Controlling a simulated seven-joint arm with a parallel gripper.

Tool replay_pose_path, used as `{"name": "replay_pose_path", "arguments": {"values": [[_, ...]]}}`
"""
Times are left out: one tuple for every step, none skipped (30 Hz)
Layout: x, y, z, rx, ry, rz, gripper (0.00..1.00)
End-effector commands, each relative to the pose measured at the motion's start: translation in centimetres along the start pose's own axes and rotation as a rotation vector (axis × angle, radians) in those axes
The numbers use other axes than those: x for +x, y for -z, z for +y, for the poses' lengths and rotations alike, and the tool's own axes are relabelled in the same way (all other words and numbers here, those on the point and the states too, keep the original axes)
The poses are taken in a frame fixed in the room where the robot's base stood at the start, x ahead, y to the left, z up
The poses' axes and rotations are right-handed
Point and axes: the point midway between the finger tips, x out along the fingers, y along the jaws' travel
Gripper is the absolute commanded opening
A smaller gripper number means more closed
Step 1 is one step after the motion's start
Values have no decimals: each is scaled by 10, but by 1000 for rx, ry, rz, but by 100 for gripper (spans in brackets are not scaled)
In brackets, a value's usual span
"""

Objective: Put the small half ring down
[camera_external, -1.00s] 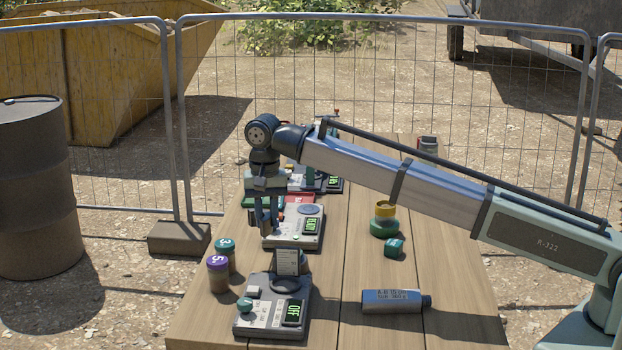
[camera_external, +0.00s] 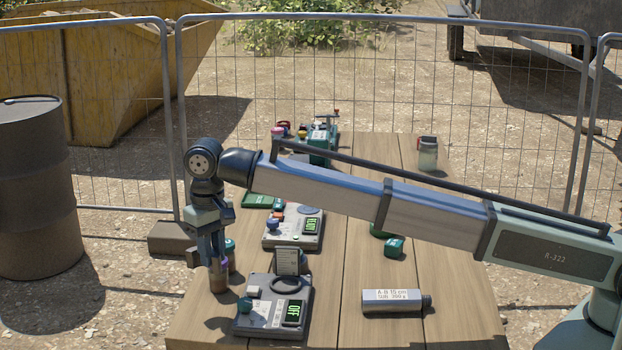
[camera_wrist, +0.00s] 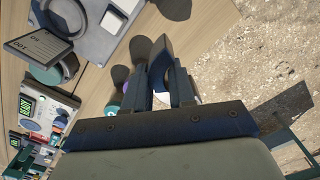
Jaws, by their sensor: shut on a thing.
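My gripper (camera_external: 212,258) is over the left edge of the wooden table, right above and beside the jar with the purple lid (camera_external: 218,281). It points down and is shut on a small dark piece, which I take to be the small half ring (camera_wrist: 161,55). In the wrist view the piece shows between the fingertips (camera_wrist: 163,85). In the external view a dark bit sticks out left of the fingers, and the rest is hidden behind them. I cannot tell whether it touches anything below.
A jar with a teal lid (camera_external: 231,257) stands close behind the purple-lidded one. A grey bottle (camera_external: 392,302) lies at right. Bare wood lies between.

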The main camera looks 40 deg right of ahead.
Motion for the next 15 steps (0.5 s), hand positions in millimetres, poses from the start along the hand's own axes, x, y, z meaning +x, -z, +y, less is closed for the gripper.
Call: {"name": "replay_pose_path", "arguments": {"values": [[-1, 1, -1, -48, 1, 2, 0], [-1, 1, -1, -77, 1, 2, 0], [-1, 1, -1, -115, 2, 3, 0], [-1, 1, -1, -141, 2, 3, 0], [-1, 1, -1, -166, 2, 4, 0], [-1, 1, -1, -196, 3, 4, 0], [-1, 1, -1, -215, 3, 4, 0], [-1, 1, -1, -232, 3, 4, 0], [-1, 1, -1, -251, 3, 5, 0], [-1, 1, -1, -262, 3, 5, 0], [-1, 1, -1, -272, 3, 5, 0], [0, 1, -1, -283, 3, 4, 0], [1, 1, -1, -288, 3, 4, 0], [3, 1, 0, -291, 2, 4, 0], [6, 1, 0, -295, 2, 4, 0]]}}
